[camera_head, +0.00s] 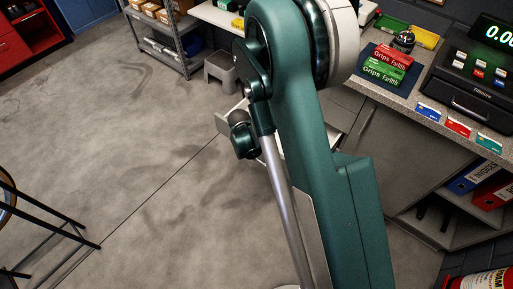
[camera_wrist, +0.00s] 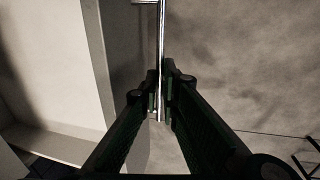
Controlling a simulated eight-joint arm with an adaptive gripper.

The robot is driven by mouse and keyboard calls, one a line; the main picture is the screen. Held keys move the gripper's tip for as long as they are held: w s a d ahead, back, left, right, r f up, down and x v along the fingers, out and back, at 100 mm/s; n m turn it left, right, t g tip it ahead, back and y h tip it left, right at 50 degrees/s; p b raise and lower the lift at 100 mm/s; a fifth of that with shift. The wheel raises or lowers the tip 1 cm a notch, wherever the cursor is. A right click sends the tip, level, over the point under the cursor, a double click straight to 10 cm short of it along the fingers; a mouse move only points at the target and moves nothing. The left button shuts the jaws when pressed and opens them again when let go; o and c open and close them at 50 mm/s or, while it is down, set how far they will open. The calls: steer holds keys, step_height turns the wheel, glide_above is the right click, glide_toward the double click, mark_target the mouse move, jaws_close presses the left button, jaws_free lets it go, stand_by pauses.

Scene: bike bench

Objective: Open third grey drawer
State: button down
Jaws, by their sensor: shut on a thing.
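In the wrist view, my gripper (camera_wrist: 161,88) is closed around a thin, shiny bar handle (camera_wrist: 162,35), with a finger on each side of it. The handle runs along the grey front of a drawer (camera_wrist: 97,60), just to the left. The drawer's pale inside appears farther left. In the head view, a pale drawer (camera_head: 228,113) seems to stand out from the grey counter unit, partly behind my arm. My arm hides the gripper and the handle there, and I cannot tell which drawer in the stack this is.
The counter (camera_head: 400,98) at right carries grips boxes (camera_head: 384,66), a bell, cards and a cash register (camera_head: 475,85). Binders (camera_head: 475,178) stand on a shelf below. A step stool (camera_head: 221,68) and shelving stand at the back. The floor at left is mostly clear, with a dark-legged stool at its edge.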

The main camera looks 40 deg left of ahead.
steer(key=s, duration=1.4)
steer(key=c, duration=2.6)
jaws_free()
steer(key=shift+o, duration=0.2)
steer(key=shift+r, duration=0.15)
step_height(320, 180, up, 11)
steer(key=s, duration=0.2)
steer(key=shift+s+r, duration=0.15)
steer(key=shift+r, duration=0.05)
steer(key=shift+r, duration=0.1)
